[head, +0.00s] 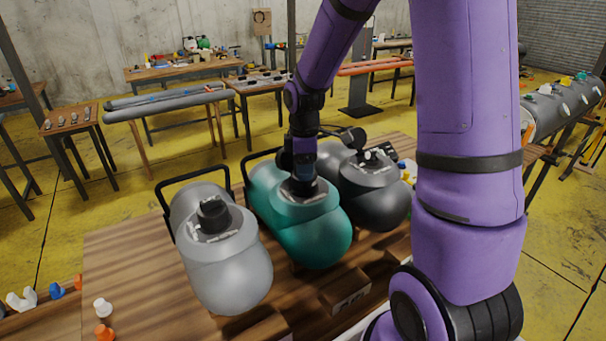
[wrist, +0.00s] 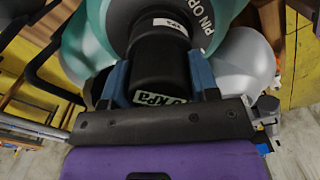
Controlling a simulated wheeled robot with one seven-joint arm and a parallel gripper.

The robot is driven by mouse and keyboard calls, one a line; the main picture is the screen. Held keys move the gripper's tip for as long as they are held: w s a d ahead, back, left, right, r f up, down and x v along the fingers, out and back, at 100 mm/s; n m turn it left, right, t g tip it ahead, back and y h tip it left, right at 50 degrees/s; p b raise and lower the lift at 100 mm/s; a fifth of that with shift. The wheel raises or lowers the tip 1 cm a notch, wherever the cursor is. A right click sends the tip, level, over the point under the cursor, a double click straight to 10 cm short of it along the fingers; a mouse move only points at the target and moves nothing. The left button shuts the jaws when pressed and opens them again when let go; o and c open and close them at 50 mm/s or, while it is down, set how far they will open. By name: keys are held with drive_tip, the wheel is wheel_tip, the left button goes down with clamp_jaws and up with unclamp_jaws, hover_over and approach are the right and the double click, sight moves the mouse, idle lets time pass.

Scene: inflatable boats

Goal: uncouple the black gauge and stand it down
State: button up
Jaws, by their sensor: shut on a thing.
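The black gauge (wrist: 160,68) is a short dark cylinder with white labels, one reading kPa. My gripper (wrist: 161,75) is shut on it, with a blue finger on either side. The gauge's far end meets a dark round fitting on the teal tube (wrist: 228,12), beside lettering that begins "PIN OP". In the head view my gripper (head: 302,168) points down over the top of the teal boat section (head: 315,237). The gauge's lower part shows there as a dark piece (head: 300,188). Whether it is still locked in the fitting cannot be told.
A grey boat section (head: 230,275) with a black fitting (head: 212,213) lies to the left, and a black one (head: 375,203) close on the right. The wooden table (head: 130,262) has bare room at left. Small white and orange parts (head: 103,306) stand near its left front.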

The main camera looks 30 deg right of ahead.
drive_tip(key=shift+r, duration=0.75)
idle(0.8)
drive_tip(key=shift+r, duration=2.15)
